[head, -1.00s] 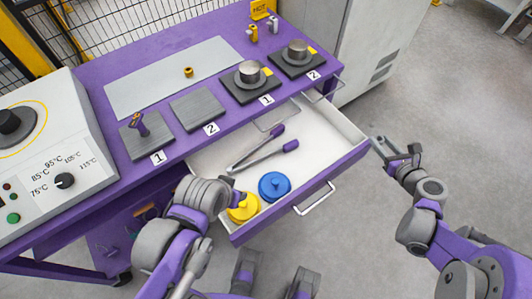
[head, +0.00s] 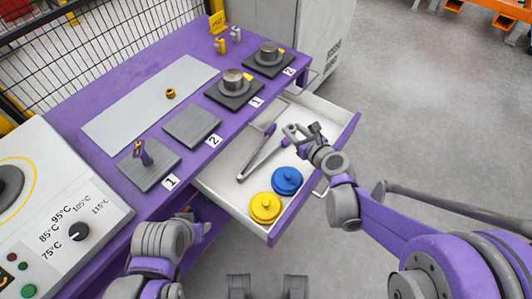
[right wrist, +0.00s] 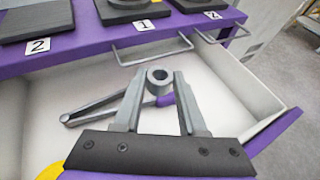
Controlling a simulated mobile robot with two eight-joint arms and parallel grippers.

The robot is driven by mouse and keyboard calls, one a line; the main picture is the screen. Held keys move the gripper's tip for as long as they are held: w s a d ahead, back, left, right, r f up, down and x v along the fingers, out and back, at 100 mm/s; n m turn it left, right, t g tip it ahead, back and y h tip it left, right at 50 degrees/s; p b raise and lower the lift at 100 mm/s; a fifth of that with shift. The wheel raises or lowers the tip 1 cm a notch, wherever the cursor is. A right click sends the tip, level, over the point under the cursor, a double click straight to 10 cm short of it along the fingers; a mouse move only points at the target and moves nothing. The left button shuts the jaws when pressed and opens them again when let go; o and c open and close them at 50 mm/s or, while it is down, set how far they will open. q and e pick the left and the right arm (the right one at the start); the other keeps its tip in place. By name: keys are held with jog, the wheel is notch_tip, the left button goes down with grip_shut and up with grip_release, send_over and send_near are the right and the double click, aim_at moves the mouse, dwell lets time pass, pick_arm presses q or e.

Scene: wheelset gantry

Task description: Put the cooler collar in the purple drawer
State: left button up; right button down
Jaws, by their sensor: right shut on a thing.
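My right gripper (head: 293,131) is above the open drawer. In the right wrist view my right gripper (right wrist: 158,80) is shut on a small grey collar (right wrist: 160,75), a ring with a hole, held between the fingertips. The purple drawer (head: 320,172) is pulled out, with a white inside and a purple front. The collar is over the drawer's interior, apart from its floor as far as I can tell. My left gripper (head: 200,226) is low, left of the drawer by the bench edge; its fingers are not clear.
In the drawer lie grey tongs (head: 258,160) with purple grips, a yellow lid (head: 265,207) and a blue lid (head: 286,180). The bench holds a gold ring (head: 170,93), dark pads, two metal cylinders (head: 233,78) and a control panel (head: 75,215). The drawer's right part is clear.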

jog(key=s+a+r, duration=0.1)
jog(key=a+r, duration=0.2)
jog(key=a, duration=0.5)
jog(key=b, duration=0.5)
send_over(261, 156)
jog(key=s+d, duration=0.2)
jog(key=s, duration=0.2)
jog(key=f, duration=1.3)
jog(key=shift+w+a+f, duration=0.15)
jog(key=shift+w+a, duration=0.05)
jog(key=shift+a, duration=0.05)
jog(key=x, duration=0.4)
jog(key=shift+w+a+r, duration=0.1)
jog(key=shift+w+r, duration=0.1)
jog(key=shift+r, duration=0.2)
jog(key=shift+f, duration=0.35)
jog(key=shift+r, duration=0.1)
